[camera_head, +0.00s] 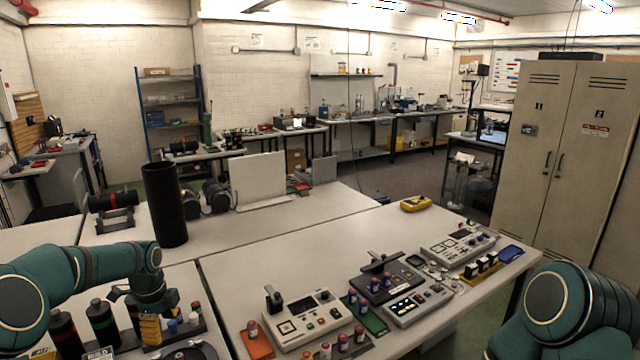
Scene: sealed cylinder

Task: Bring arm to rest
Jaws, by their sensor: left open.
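My left arm comes in from the left and bends down at the wrist over the near-left table. My left gripper (150,312) is low over that table, among small items, and is open. Its fingertips are hard to make out against the items, and I see nothing clearly held. My right arm shows only as teal links at the bottom right. Its gripper is out of the picture. A tall black cylinder (165,205) stands upright on the table behind the left arm, apart from it.
Control boxes (300,318) and small jars fill the front table. A yellow meter (415,203) lies further back. A white panel (260,180) stands behind. The middle tabletop (290,235) is clear.

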